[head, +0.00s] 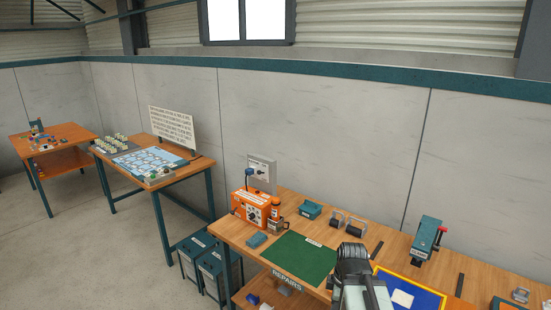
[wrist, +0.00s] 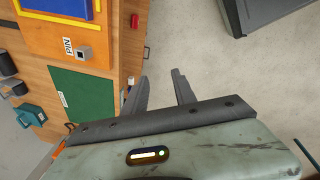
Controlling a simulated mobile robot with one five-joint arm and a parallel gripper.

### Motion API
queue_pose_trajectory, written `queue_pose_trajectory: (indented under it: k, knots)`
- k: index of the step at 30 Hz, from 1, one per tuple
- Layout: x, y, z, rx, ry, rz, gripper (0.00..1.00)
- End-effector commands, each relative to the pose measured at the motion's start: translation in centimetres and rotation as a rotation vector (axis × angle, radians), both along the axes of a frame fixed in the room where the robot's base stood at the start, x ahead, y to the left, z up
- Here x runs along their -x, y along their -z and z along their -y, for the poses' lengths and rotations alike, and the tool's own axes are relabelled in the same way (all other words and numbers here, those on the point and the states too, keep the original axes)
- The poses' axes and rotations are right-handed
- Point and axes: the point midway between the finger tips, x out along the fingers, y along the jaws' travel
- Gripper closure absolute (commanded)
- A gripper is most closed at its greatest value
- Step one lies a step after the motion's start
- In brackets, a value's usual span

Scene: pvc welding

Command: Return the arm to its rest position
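My gripper (wrist: 160,76) shows in the wrist view with its two dark fingers apart and nothing between them. Bare grey floor and the wooden bench's edge lie beyond the fingers. In the head view, part of my arm rises at the bottom, in front of the wooden workbench (head: 230,229). The fingers cannot be made out there.
The workbench carries a green mat (head: 300,262), an orange welding unit (head: 254,210), a blue tray with a yellow rim (head: 425,300) and a teal press (head: 425,238). Blue bins (head: 212,265) stand at its left end. Open floor (head: 90,255) lies left.

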Motion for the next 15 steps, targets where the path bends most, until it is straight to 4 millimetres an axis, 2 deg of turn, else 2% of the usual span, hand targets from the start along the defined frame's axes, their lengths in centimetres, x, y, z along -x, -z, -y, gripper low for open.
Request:
queue_pose_trajectory:
  k: [1,3,5,6,12,15]
  knots:
    - [0.1,0.4,-3.6,-0.015,0.061,-0.026,0.67]
    - [0.6,0.6,-6.8,-0.031,0.200,-0.062,0.67]
    - [1.1,0.7,-8.2,-0.040,0.337,-0.088,0.67]
    - [1.5,0.8,-8.6,-0.045,0.441,-0.104,0.67]
    - [2.9,0.8,-7.9,-0.060,0.968,-0.158,0.67]
    - [3.3,0.8,-7.8,-0.065,1.141,-0.168,0.67]
